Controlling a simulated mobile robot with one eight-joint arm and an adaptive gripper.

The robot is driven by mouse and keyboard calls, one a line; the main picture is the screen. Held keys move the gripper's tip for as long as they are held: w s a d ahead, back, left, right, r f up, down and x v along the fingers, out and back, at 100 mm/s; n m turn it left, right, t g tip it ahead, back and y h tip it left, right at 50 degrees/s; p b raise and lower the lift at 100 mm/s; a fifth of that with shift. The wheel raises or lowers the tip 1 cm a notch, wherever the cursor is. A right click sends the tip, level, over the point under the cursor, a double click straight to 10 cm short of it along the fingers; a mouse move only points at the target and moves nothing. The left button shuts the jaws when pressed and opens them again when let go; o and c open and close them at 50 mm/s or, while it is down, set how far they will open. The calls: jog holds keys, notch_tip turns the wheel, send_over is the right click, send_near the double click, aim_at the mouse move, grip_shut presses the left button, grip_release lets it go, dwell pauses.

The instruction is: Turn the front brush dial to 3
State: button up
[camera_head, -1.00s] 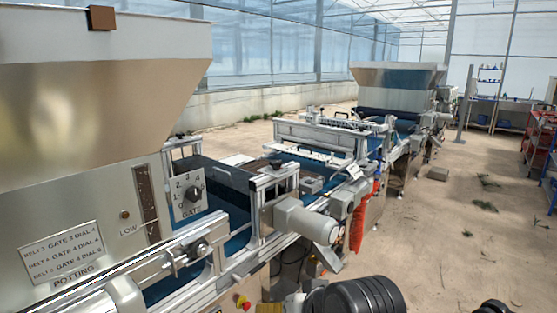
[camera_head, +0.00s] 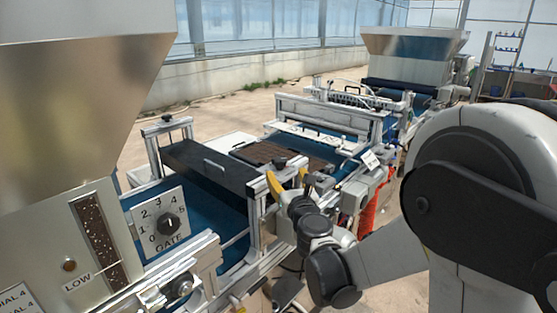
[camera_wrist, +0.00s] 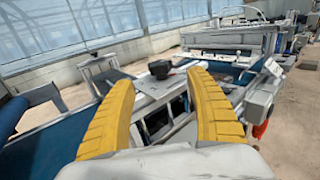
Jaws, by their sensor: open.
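A dark round knob (camera_wrist: 159,69), which looks like the brush dial, sits on a pale plate (camera_wrist: 155,86) on the machine frame in the wrist view. Its setting is too small to read. My gripper (camera_wrist: 160,79) is open, with its yellow fingers to either side of the knob in the picture. The knob shows past the fingertips, with nothing held. In the head view my gripper (camera_head: 288,178) is over the near rail, close to the dark knob (camera_head: 279,162); whether they touch cannot be told.
A gate dial (camera_head: 169,224) marked with numbers is on the near left panel beside the hopper (camera_head: 80,110). A black crossbar (camera_head: 207,168) spans the blue belt (camera_head: 215,225). A brown tray (camera_head: 275,150) lies beyond it. A second hopper (camera_head: 410,47) stands farther back.

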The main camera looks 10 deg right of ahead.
aim_at(281, 165)
jog(key=w+b, duration=0.2)
jog(key=w, duration=0.7)
jog(key=shift+d, duration=0.1)
jog(key=c, duration=1.2)
